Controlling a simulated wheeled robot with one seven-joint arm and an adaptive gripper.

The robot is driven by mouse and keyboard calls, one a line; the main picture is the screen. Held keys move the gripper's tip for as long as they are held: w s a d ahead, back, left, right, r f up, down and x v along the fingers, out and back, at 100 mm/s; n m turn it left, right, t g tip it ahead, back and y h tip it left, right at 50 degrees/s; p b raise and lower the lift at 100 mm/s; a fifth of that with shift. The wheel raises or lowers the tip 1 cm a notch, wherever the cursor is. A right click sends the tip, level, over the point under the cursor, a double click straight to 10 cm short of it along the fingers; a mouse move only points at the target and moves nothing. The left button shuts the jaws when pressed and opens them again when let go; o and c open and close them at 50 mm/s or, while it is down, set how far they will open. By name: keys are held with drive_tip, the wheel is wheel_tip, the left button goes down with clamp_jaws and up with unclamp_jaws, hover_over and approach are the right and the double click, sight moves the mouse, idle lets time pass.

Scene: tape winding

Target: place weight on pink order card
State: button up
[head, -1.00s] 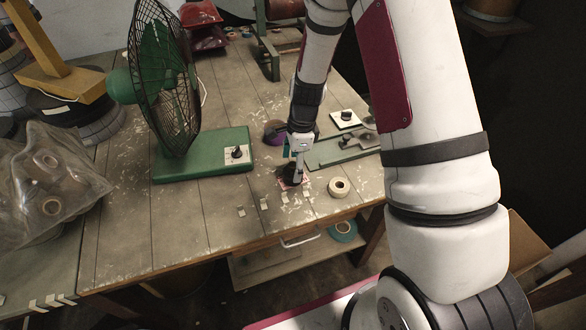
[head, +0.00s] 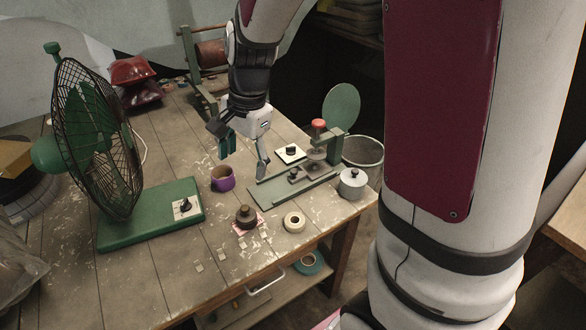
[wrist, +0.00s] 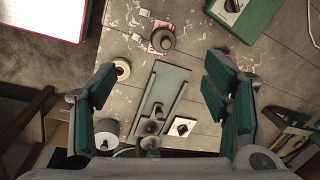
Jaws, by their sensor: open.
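The weight (head: 246,215), a dark round block with a knob on top, stands upright on the pink order card (head: 236,230) on the workbench. Only the card's edges show around it. In the wrist view the weight (wrist: 161,39) also covers most of the card (wrist: 151,47). My gripper (head: 245,158) is open and empty, raised above the bench behind the weight and apart from it.
A cream tape roll (head: 294,222) lies right of the weight. A purple tape roll (head: 222,180) stands behind it. A green winding stand (head: 290,190) and a grey lidded pot (head: 352,184) are at the right. A green fan (head: 150,215) stands left. The bench's front edge is close by.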

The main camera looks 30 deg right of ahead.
drive_tip(key=s+r+n+t, duration=0.1)
drive_tip(key=s+r+n, duration=0.5)
drive_tip(key=s, duration=0.4)
drive_tip(key=s+r+n+t+h, duration=0.1)
drive_tip(key=s+r+n+t, duration=0.1)
drive_tip(key=s+r+n, duration=0.4)
drive_tip(key=s+n, duration=0.1)
drive_tip(key=s, duration=0.3)
drive_tip(key=shift+n+h, duration=0.3)
drive_tip(key=shift+n, duration=0.1)
